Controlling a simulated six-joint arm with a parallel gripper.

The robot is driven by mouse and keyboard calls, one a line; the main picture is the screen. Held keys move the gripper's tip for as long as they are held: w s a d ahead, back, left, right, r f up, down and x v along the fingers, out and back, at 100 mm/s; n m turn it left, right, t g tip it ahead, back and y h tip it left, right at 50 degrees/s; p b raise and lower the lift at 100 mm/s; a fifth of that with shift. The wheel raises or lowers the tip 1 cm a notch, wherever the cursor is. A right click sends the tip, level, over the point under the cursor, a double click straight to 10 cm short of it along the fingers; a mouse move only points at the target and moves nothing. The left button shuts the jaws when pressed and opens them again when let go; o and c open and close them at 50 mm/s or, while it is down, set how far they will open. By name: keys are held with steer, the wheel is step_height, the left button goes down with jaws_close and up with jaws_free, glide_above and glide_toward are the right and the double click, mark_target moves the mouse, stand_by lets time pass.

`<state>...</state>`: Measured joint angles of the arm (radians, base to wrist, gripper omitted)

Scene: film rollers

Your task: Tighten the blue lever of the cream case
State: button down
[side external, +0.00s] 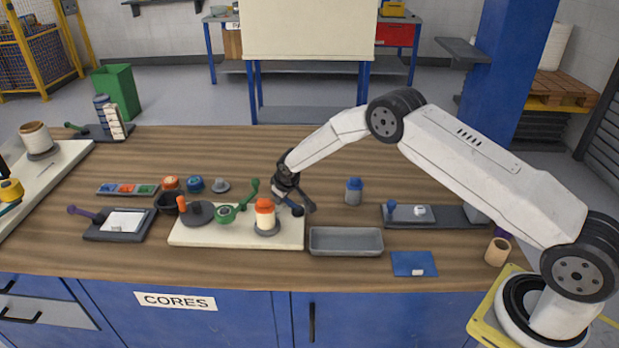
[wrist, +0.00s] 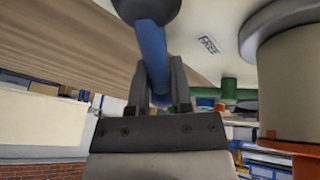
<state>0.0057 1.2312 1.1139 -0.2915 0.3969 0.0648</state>
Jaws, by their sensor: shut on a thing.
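The cream case (side external: 190,238) is a low cream slab on the bench, left of my gripper (side external: 298,208). The blue lever (wrist: 151,48) is a blue bar running from a dark round end at the top of the wrist view down between my fingers. My gripper (wrist: 160,92) is shut on this lever, one finger on each side. In the side view only a little blue shows at my fingers, by the case's right end. A label reading FREE (wrist: 208,43) is on the cream surface. The lever's pivot is hard to make out.
On the case stand a roll with an orange top (side external: 265,214), a green lever (side external: 232,212) and a dark grey disc (side external: 200,212), close to my gripper's left. A grey tray (side external: 346,251) lies in front of it. A blue-capped bottle (side external: 353,191) stands to the right.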

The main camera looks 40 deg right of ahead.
steer(key=shift+w+d+r+m+h, duration=0.15)
steer(key=shift+w+d+m+h, duration=0.1)
steer(key=shift+m, duration=0.3)
steer(key=shift+w+d+r+m+h, duration=0.1)
steer(key=shift+d+r+m+h, duration=0.1)
steer(key=shift+m, duration=0.35)
steer(key=d+m, duration=0.1)
steer(key=m+g+h, duration=0.1)
steer(key=m, duration=0.1)
steer(key=shift+s+d+f, duration=0.1)
steer(key=shift+d, duration=0.25)
steer(key=m, duration=0.2)
steer(key=s+d+m+g+h, duration=0.1)
steer(key=m, duration=0.1)
steer(key=d+m+g, duration=0.1)
steer(key=shift+s+d+m, duration=0.15)
steer(key=shift+d+m, duration=0.1)
steer(key=shift+m, duration=0.15)
steer(key=shift+d, duration=0.1)
steer(key=c, duration=0.5)
jaws_free()
steer(key=shift+c, duration=0.2)
steer(key=shift+s+f, duration=0.1)
steer(key=shift+s, duration=0.05)
steer(key=shift+h, duration=0.25)
steer(key=v, duration=0.8)
